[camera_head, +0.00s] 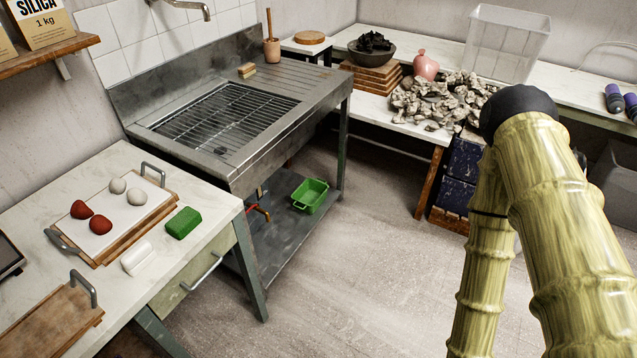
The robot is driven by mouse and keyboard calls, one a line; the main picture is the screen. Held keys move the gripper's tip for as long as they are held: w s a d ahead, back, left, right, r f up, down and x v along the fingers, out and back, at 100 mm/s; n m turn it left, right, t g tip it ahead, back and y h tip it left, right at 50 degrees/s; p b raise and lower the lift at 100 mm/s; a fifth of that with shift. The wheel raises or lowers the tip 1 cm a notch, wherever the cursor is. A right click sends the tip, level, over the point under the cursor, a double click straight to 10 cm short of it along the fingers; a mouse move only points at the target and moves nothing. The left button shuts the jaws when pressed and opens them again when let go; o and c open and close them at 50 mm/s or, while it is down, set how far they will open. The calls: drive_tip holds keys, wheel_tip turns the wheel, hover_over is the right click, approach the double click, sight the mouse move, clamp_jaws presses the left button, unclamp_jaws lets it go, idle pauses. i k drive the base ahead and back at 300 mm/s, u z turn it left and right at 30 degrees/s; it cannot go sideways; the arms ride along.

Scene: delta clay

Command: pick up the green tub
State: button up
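A green tub (310,196) sits on the lower metal shelf (284,239) under the sink, toward its right end. It is small, open at the top and appears empty, with a handle-like lip at its near end. My arm rises along the right side of the view, well to the right of the tub. My gripper is not in view, so whether it is open or shut does not show.
A steel sink unit (290,83) stands over the shelf, its legs beside the tub. A left table (215,212) holds a tray of red and pale lumps and a green block (183,223). Grey rubble (440,98) covers a back table. The floor (370,260) between is clear.

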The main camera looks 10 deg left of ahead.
sight(312, 194)
drive_tip(key=u, duration=0.2)
drive_tip(key=i, duration=2)
drive_tip(key=u, duration=0.25)
